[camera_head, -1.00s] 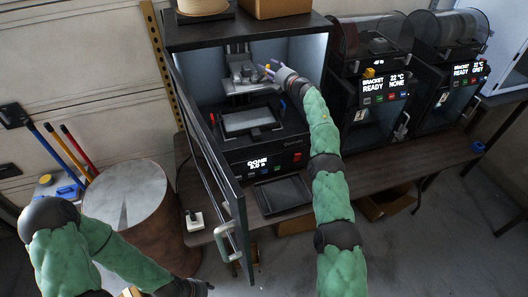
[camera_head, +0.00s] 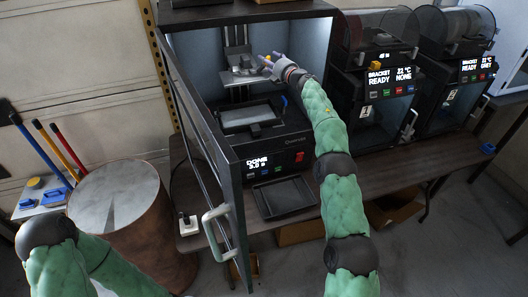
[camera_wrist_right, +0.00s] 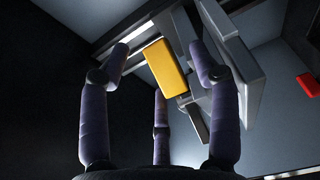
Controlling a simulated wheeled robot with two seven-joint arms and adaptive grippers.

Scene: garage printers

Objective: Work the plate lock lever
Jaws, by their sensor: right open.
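The plate lock lever appears to be the yellow block (camera_wrist_right: 167,66) on a grey mechanism in the right wrist view. In the head view its small orange-yellow end (camera_head: 269,57) shows by my right fingertips. The grey build plate assembly (camera_head: 243,70) hangs inside the open printer (camera_head: 275,135). My right gripper (camera_head: 268,62) is open inside the printer, at the right of this assembly. In the wrist view its fingers (camera_wrist_right: 158,65) are spread around the yellow block, with gaps visible at the sides. Contact cannot be told. My left gripper is out of view.
The printer's door (camera_head: 205,150) stands open to the left, with a handle (camera_head: 217,232). A black tray (camera_head: 284,196) rests on the bench (camera_head: 385,183) in front. A round drum (camera_head: 130,215) stands left.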

